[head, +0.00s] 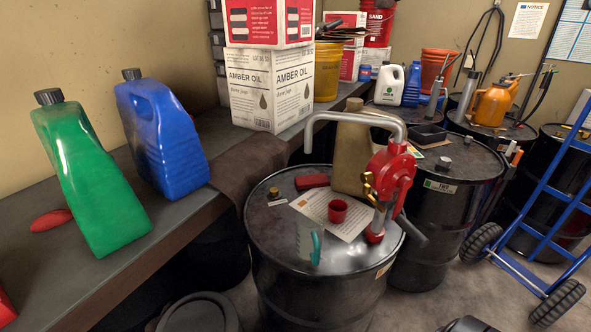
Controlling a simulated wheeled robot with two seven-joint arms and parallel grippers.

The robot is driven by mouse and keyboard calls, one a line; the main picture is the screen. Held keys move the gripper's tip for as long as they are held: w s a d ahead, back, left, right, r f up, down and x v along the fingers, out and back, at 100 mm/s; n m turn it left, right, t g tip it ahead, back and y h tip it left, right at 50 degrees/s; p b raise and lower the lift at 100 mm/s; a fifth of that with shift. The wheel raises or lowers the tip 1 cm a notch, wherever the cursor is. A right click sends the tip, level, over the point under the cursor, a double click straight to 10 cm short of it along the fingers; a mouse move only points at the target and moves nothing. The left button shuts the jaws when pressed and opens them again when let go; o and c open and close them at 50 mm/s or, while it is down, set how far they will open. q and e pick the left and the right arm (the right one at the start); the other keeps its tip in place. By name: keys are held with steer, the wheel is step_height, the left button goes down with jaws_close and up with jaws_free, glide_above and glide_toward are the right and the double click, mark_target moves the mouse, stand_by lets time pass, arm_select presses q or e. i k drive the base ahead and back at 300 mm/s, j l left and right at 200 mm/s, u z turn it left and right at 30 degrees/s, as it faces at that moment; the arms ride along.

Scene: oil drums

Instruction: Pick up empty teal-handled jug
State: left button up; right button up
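A small clear jug (304,240) with a teal handle (316,247) stands upright on the lid of the near black drum (268,240), close to its front edge. Its handle is on its right side, and its see-through body looks empty. Neither of my grippers can be made out in the head view.
A red rotary pump (391,176) with a grey spout pipe rises right of the jug. A red cup (337,211), a paper sheet (314,208) and a tan jug (350,160) share the lid. Green (92,175) and blue (163,140) jugs stand on the left bench.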

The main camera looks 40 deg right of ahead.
mark_target(309, 222)
steer(key=z, duration=1.15)
steer(key=k+l, duration=0.05)
steer(key=l, duration=0.05)
